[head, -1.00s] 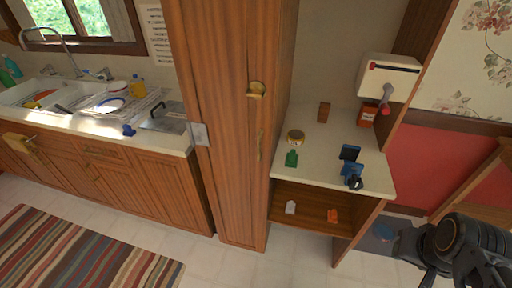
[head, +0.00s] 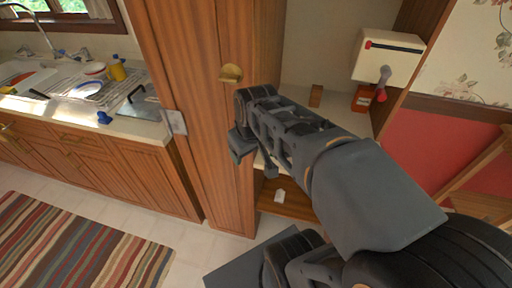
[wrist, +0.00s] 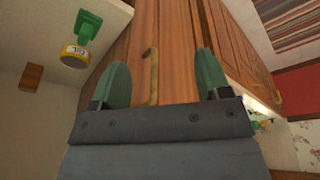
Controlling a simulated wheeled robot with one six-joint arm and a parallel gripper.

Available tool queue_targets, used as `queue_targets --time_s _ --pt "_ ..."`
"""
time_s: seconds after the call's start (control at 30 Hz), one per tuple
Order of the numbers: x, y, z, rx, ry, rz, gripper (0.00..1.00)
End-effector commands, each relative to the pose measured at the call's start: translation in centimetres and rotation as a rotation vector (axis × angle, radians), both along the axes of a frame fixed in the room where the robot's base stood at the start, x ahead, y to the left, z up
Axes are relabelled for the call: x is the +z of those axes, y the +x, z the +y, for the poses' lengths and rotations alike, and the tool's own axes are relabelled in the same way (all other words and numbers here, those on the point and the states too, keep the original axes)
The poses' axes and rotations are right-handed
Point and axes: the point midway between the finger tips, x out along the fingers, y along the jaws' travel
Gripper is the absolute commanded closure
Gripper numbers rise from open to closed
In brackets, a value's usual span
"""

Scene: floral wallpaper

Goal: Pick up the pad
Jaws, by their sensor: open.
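I cannot tell for certain which thing is the pad. A small brown block (head: 316,96) stands at the back of the pale counter and also shows at the left of the wrist view (wrist: 31,77). A round tin with a yellow label (wrist: 75,55) and a green object (wrist: 88,25) are on the counter at the upper left of the wrist view. My gripper (wrist: 162,60) is open and empty, its green fingers spread before the wooden cabinet door.
A tall wooden cabinet (head: 200,150) with a brass handle (wrist: 150,75) stands close to my gripper. A white box with a crank (head: 388,57) hangs above a red box (head: 362,98). A white tag-like item (head: 279,196) lies on the lower shelf. A sink counter is left.

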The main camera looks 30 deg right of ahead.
Motion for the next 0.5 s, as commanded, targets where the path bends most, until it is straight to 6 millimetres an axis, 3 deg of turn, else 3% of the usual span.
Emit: queue_targets --time_s 0.1,0.2,0.5 --pt "-0.7 3.3 -4.8 0.133 -0.027 0.072 0.18" --pt "-0.7 5.1 -8.3 0.268 -0.034 0.114 0.18" --pt "-1.1 7.7 -15.4 0.579 -0.026 0.156 0.18"
